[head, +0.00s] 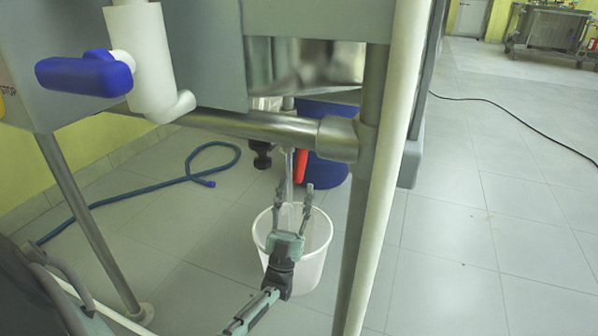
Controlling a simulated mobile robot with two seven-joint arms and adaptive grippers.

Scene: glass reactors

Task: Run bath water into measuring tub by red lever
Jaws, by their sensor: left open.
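The red lever (301,166) hangs near upright beneath the steel frame, in front of a blue drum. A pale, narrow vertical streak (289,178) beside it reaches down toward the tub; I cannot tell whether it is a pipe or running water. The white measuring tub (313,271) stands on the floor below. My left gripper (295,189) is open, its fingers pointing up in front of the tub's rim and just below the lever. No contact with the lever shows. The gripper hides part of the tub's inside. My right gripper is not in view.
A steel crossbar (245,124) and upright post (362,190) frame the space above and right of the tub. A white pipe with a blue handle (85,74) is at upper left. A blue hose (130,194) lies on the floor. The right-hand floor is mostly clear, with a black cable (520,122).

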